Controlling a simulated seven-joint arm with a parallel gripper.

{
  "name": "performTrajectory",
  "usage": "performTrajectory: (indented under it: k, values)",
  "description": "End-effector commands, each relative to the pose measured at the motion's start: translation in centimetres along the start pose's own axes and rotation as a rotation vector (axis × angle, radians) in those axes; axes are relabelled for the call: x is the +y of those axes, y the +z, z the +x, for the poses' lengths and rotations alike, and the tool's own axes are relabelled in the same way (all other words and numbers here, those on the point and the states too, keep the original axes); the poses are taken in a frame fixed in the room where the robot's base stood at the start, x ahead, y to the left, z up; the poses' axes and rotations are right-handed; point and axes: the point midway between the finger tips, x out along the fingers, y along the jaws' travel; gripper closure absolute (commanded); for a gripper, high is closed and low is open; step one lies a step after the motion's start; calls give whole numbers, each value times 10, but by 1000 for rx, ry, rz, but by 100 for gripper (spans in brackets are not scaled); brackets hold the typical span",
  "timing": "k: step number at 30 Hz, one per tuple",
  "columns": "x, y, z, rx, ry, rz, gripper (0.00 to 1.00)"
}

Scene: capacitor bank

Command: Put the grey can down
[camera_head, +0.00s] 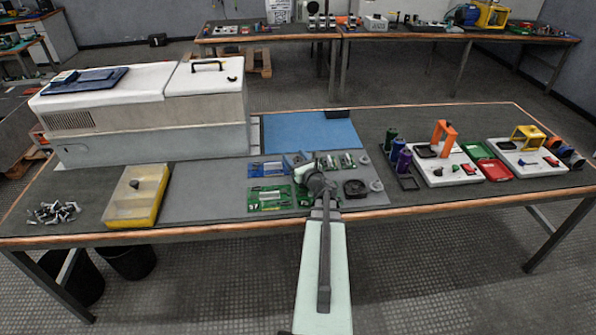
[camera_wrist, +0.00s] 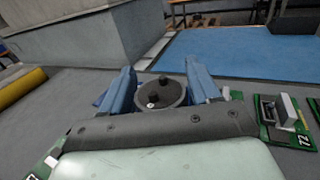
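The grey can shows in the wrist view as a dark grey round top (camera_wrist: 172,88) with two dark terminal posts. It sits between the two blue fingers of my gripper (camera_wrist: 161,88), which appear to press on it from both sides. The can's lower body is hidden by my gripper, so I cannot tell whether its base touches anything. In the head view my gripper (camera_head: 298,160) is over the grey mat (camera_head: 205,185), among circuit boards, and my wrist hides most of the can.
Green boards (camera_head: 268,198) and a blue board (camera_head: 268,169) lie near my gripper. A black round part (camera_head: 355,188) is to the right. Upright coloured cans (camera_head: 404,162) stand further right. A large white-topped box (camera_head: 150,110) stands back left. The blue mat (camera_head: 310,133) behind is mostly clear.

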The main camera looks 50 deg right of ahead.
Motion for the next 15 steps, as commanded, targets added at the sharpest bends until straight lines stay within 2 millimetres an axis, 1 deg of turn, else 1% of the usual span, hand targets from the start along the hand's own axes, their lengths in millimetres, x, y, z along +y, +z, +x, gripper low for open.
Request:
performTrajectory:
  k: [1,2,15]
  values:
    - [0,0,0,0,0,0,44]
    - [0,0,0,0,0,0,47]
    - [0,0,0,0,1,0,89]
